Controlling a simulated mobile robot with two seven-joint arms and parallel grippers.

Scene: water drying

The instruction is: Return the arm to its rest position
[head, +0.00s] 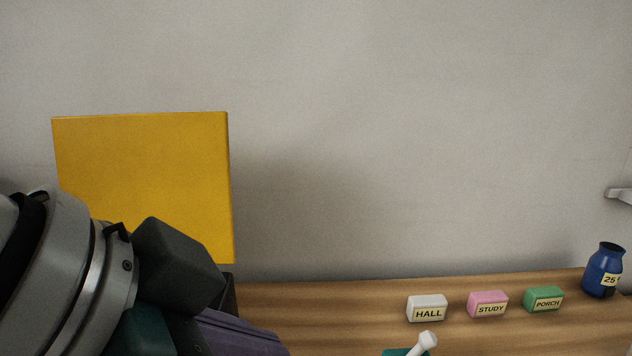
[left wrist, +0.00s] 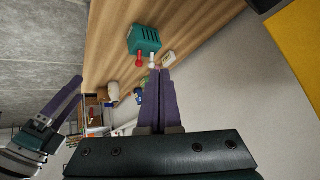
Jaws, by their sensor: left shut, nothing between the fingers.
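My left arm comes in from the lower left of the head view, with part of its purple gripper fingers (head: 240,335) at the bottom edge. In the left wrist view my left gripper (left wrist: 160,72) is shut, its two purple fingers side by side with nothing between them. My right gripper (left wrist: 68,98) shows at the left of the left wrist view, with purple finger surface visible.
A teal box (left wrist: 146,40) with red and white levers is on the wooden table (head: 330,310). Blocks marked HALL (head: 427,308), STUDY (head: 488,304) and PORCH (head: 543,299) stand behind. A blue jar (head: 603,270) is at right. A yellow panel (head: 145,170) rises behind my left arm.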

